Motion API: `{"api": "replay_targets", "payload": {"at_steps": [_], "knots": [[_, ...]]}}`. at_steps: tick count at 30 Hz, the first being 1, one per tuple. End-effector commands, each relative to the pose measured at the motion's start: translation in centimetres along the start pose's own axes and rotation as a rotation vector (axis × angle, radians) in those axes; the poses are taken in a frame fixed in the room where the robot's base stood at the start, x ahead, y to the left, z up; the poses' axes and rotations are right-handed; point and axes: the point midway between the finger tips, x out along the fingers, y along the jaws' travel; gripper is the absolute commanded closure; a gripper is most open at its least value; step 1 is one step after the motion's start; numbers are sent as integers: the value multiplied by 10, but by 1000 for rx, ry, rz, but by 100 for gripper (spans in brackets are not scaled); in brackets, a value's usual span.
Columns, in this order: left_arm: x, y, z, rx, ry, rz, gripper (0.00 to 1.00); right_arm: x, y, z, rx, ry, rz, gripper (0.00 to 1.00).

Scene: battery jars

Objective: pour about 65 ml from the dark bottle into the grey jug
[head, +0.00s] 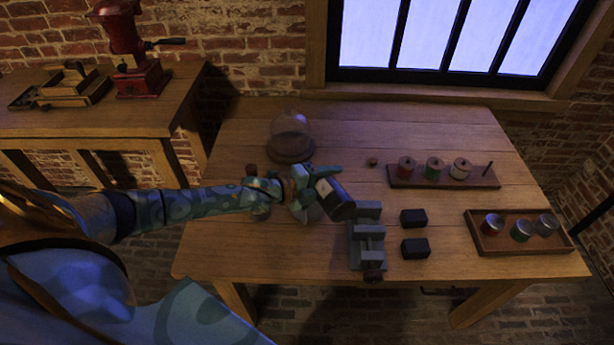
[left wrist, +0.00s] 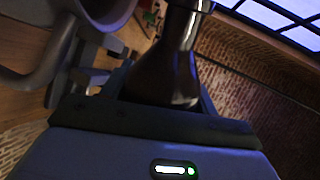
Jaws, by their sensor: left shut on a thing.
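The dark bottle (head: 337,200) with a pale label is held tilted over the middle of the table. My left gripper (head: 306,195) is shut on it. The left wrist view shows the bottle's dark glass body (left wrist: 165,75) between the fingers, its neck toward the top edge. The grey jug (left wrist: 108,14) shows in part at the top left of the left wrist view, close beside the bottle. In the head view the jug is mostly hidden behind the gripper and bottle. I cannot make out liquid flowing. My right gripper is not in view.
A grey vise (head: 367,238) stands just right of the bottle, with two black blocks (head: 414,218) beside it. A glass dome (head: 291,136) stands behind the gripper. A spool rack (head: 440,178) and a wooden tray (head: 490,244) with cans are at the right. The front left tabletop is clear.

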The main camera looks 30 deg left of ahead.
Motion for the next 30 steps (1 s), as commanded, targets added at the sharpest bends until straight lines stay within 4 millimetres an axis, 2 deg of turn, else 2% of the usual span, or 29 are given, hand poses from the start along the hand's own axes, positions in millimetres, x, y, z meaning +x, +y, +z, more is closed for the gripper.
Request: {"api": "replay_targets", "payload": {"at_steps": [12,17,20,30], "knots": [[0,-1,0,-1,0,-2,74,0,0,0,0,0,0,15],[1,4,-1,36,-10,-1,74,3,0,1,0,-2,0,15],[4,13,-2,109,-30,-1,74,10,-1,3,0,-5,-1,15],[0,-3,2,578,-159,-3,74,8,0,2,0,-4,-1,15]]}}
